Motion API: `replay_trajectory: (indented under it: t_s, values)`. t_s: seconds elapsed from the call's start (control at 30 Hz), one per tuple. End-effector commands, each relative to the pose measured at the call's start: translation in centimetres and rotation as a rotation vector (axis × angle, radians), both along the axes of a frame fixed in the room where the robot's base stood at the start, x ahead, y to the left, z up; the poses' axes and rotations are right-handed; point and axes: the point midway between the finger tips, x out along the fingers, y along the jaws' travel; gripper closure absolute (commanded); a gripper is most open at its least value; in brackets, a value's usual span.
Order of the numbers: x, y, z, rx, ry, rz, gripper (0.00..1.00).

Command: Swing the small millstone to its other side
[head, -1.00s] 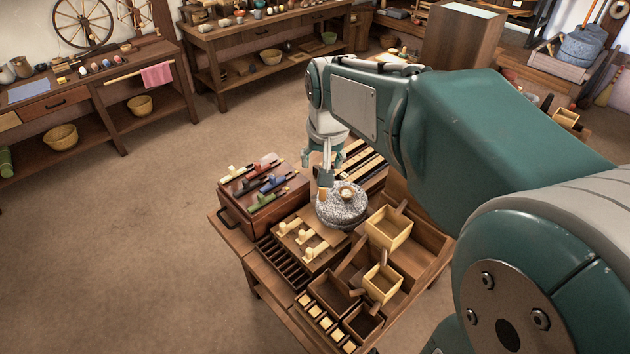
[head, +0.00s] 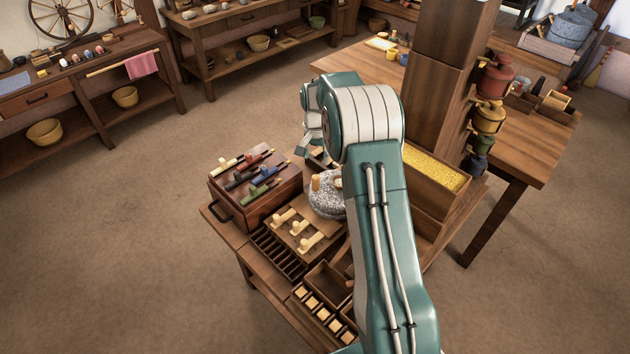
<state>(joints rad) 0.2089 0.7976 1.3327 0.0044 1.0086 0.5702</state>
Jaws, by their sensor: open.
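The small millstone (head: 326,205) is a round, grey speckled stone on the wooden bench, left of my arm. My arm hides its right part. An upright wooden peg handle (head: 316,183) stands on its top toward the left, with another pale wooden piece beside it at the middle, partly hidden. My gripper (head: 304,150) is open and empty, above and behind the stone in the picture, apart from the peg. My wrist and forearm hide part of the gripper.
A reddish wooden box with coloured handled tools (head: 250,190) stands left of the stone. A board with pale wooden pegs (head: 297,240) lies in front. A yellow-filled trough (head: 435,168) and a tall wooden post (head: 445,80) stand right. Open floor lies left.

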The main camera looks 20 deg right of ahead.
Motion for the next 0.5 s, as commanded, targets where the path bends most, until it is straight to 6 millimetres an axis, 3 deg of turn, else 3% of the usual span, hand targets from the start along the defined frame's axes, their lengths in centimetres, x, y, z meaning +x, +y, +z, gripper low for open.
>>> replay_trajectory:
  t_s: [0.17, 0.5]
  values:
    - [0.0, 0.0, -1.7, 0.001, 0.004, -0.001, 0.31]
    - [0.0, 0.0, -7.9, 0.001, 0.004, 0.000, 0.31]
